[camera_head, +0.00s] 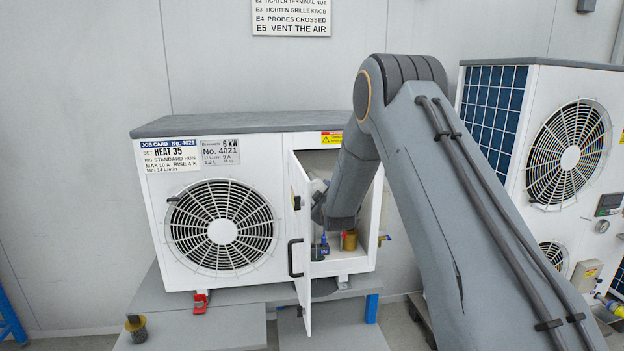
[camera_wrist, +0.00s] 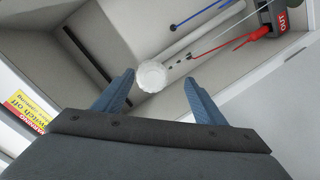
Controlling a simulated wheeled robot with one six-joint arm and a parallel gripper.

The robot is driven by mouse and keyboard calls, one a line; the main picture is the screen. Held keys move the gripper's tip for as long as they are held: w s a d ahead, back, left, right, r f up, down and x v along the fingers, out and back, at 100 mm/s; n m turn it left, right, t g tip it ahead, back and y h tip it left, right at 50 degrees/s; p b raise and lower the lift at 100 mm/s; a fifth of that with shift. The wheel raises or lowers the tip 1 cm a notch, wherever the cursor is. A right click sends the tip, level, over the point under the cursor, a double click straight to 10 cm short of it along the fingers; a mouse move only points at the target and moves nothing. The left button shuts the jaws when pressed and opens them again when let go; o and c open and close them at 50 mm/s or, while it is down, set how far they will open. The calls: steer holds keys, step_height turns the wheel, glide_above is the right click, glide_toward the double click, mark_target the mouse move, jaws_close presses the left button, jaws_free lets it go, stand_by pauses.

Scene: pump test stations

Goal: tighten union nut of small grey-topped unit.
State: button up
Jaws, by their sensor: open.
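The small grey-topped unit (camera_head: 235,118) is a white box with a fan grille on its front and its right-hand compartment open. My arm reaches into that compartment, and in the head view the arm and door hide the gripper's fingertips. In the wrist view my gripper (camera_wrist: 158,86) is open with two blue fingers. A white, round, ridged piece (camera_wrist: 151,77), which looks like the union nut, shows between the fingertips, nearer the left one. A pale pipe runs beside it. I cannot tell how far ahead of the fingertips it lies. Nothing is held.
The compartment's door (camera_head: 301,240) stands open on the left of my arm. A brass cylinder (camera_head: 349,240) is low in the compartment. The wrist view shows red and blue probes and a dark block marked OUT (camera_wrist: 280,20). A larger unit (camera_head: 540,120) stands at the right.

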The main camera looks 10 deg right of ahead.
mark_target(316, 188)
steer(key=w, duration=0.1)
steer(key=t, duration=0.1)
steer(key=w+n, duration=0.1)
steer(key=shift+w+d+r, duration=0.2)
steer(key=shift+w+d, duration=0.1)
steer(key=shift+w, duration=0.05)
steer(key=shift+w+a+r+t, duration=0.1)
steer(key=shift+w+a+t, duration=0.3)
steer(key=shift+t, duration=0.1)
steer(key=shift+w+d+p, duration=0.15)
steer(key=shift+w+p, duration=0.75)
steer(key=shift+w, duration=2.9)
steer(key=c, duration=1)
